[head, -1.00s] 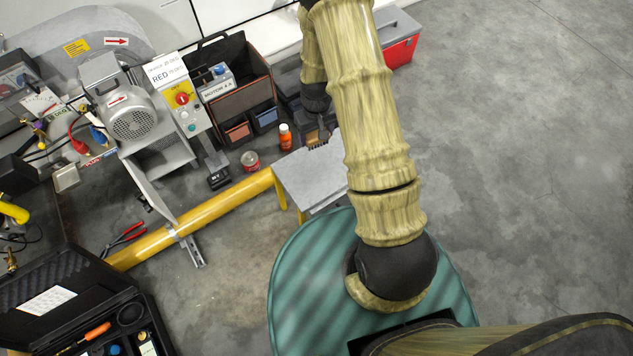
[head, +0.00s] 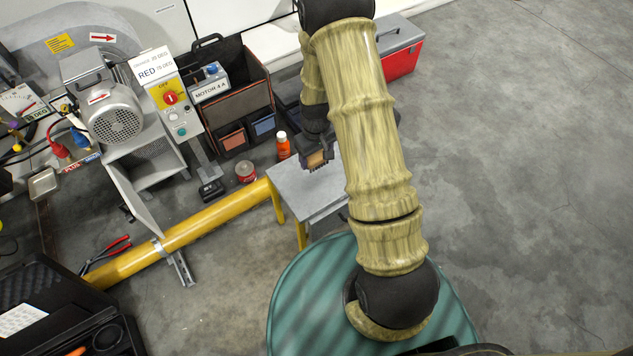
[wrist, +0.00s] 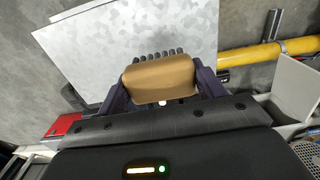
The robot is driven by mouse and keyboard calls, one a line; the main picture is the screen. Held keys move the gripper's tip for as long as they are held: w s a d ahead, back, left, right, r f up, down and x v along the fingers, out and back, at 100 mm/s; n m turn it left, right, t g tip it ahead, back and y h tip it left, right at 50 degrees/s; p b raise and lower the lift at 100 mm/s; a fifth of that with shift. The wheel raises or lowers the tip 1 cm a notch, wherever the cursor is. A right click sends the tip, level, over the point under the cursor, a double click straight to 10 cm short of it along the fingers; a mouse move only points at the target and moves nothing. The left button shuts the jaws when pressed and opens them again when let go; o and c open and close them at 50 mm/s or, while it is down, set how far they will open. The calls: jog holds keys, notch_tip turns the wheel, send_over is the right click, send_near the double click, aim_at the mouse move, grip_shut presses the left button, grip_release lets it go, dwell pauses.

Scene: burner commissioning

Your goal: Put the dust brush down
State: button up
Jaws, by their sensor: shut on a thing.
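The dust brush (wrist: 160,79) has a tan block and a row of dark bristle tufts. In the wrist view it sits between the two fingers of my gripper (wrist: 162,92), which is shut on it. My gripper (head: 315,150) is partly hidden behind my arm there. I cannot tell whether the bristles touch the top.
The grey stand top (head: 300,192) is bare around the brush. An orange bottle (head: 283,146), a red tin (head: 245,173) and a yellow pipe (head: 205,222) lie to its left. A tool bag (head: 236,95) and a red toolbox (head: 402,60) stand behind.

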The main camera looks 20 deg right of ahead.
jog(key=shift+f+b, duration=0.8)
jog(key=shift+f, duration=2.35)
jog(key=shift+f, duration=0.1)
jog(key=shift+f+b, duration=0.5)
jog(key=shift+f, duration=1.25)
jog(key=shift+f, duration=0.15)
jog(key=o, duration=1.1)
notch_tip(320, 180, up, 12)
jog(key=p, duration=0.3)
